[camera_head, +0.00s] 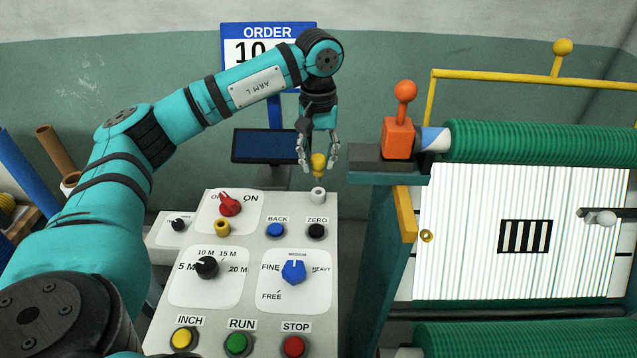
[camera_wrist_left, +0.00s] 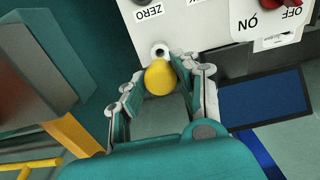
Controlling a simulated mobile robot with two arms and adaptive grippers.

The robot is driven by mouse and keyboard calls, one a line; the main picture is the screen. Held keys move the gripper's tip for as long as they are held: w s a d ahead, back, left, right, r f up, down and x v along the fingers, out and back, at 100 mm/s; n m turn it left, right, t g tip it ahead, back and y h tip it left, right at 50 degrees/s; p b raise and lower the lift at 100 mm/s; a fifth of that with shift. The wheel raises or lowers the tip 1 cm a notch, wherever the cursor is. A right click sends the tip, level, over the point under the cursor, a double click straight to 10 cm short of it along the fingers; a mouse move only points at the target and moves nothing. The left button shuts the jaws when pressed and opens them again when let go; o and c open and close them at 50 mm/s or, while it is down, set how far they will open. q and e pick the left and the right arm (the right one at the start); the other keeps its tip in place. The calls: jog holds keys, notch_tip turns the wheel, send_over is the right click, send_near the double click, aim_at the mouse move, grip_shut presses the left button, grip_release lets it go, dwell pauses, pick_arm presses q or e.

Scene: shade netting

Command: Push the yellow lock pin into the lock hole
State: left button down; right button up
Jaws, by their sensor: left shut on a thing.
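The yellow lock pin (camera_head: 319,163) has a rounded head and hangs upright, point down, between the fingers of my left gripper (camera_head: 319,168). The left gripper is shut on its head. A pale, short round socket with a dark hole (camera_head: 318,195) stands at the far right corner of the control panel. The pin is just above it in the head view, with its tip close to the socket's rim. The wrist view shows the pin's yellow head (camera_wrist_left: 160,79) next to the socket (camera_wrist_left: 160,51), whose hole is partly visible. The pin's tip is hidden there. My right gripper is not in view.
The control panel (camera_head: 215,297) carries a red switch (camera_head: 229,205), knobs and several buttons. A dark screen (camera_head: 264,146) stands behind it. To the right are an orange block with a ball-topped lever (camera_head: 398,137) and the machine's green roll (camera_head: 540,141).

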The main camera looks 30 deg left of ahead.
aim_at(318, 157)
pick_arm(q)
jog(key=shift+r, duration=0.1)
jog(key=shift+r+p, duration=1.35)
jog(key=shift+r, duration=0.55)
